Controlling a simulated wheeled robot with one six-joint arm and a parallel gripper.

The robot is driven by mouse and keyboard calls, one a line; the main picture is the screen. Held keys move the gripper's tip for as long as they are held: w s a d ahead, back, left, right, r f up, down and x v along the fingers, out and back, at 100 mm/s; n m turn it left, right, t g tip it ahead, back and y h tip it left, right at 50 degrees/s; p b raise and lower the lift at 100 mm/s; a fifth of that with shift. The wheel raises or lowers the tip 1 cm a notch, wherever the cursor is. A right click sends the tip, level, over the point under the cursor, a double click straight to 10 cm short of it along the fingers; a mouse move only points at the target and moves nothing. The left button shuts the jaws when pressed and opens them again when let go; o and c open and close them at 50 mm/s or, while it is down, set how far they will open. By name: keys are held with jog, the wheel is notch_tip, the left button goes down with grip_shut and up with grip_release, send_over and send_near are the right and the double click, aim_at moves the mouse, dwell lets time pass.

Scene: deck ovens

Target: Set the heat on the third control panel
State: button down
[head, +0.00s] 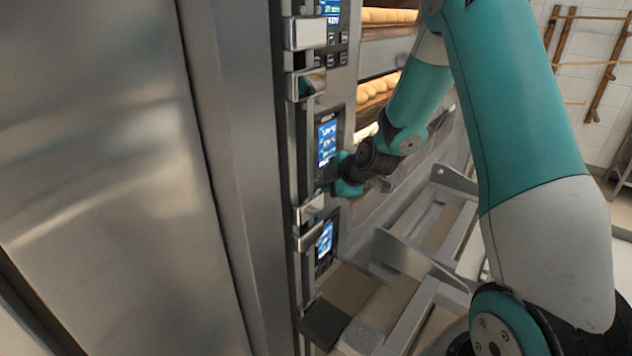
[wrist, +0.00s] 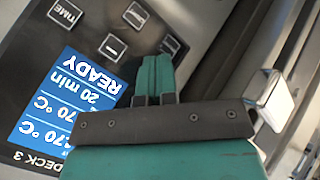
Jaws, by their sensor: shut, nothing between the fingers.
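The control panel marked DECK 3 (wrist: 20,60) fills the left of the wrist view, upside down. Its lit blue display (wrist: 62,98) reads READY, 20 min and two °C lines ending in 70, their first digits partly cut off. A TIME button (wrist: 65,13) and a minus button (wrist: 112,46) show beside the display. In the head view its display (head: 327,142) is the middle one of three. My gripper (wrist: 155,75) is shut and empty, its tips over the button area; it also shows in the head view (head: 345,186). Whether it touches a button cannot be told; it hides part of the panel.
Another panel display (head: 330,12) is above and one (head: 325,238) below. Metal handles (head: 306,33) stick out along the panels' left side. Bread loaves (head: 376,90) lie in the lit ovens. A tall steel surface (head: 110,150) fills the left.

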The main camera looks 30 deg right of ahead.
jog(key=shift+w+a, duration=0.15)
jog(key=shift+w, duration=0.2)
jog(key=shift+w+a+b, duration=0.15)
jog(key=shift+w+b, duration=0.15)
jog(key=shift+w, duration=0.05)
dwell(0.5)
jog(key=shift+s, duration=0.15)
dwell(0.3)
jog(key=shift+s+d+b, duration=0.25)
jog(key=shift+s+b, duration=0.1)
jog(key=shift+s, duration=0.2)
jog(key=shift+b, duration=0.4)
jog(key=shift+w+a, duration=0.1)
jog(key=shift+w, duration=0.25)
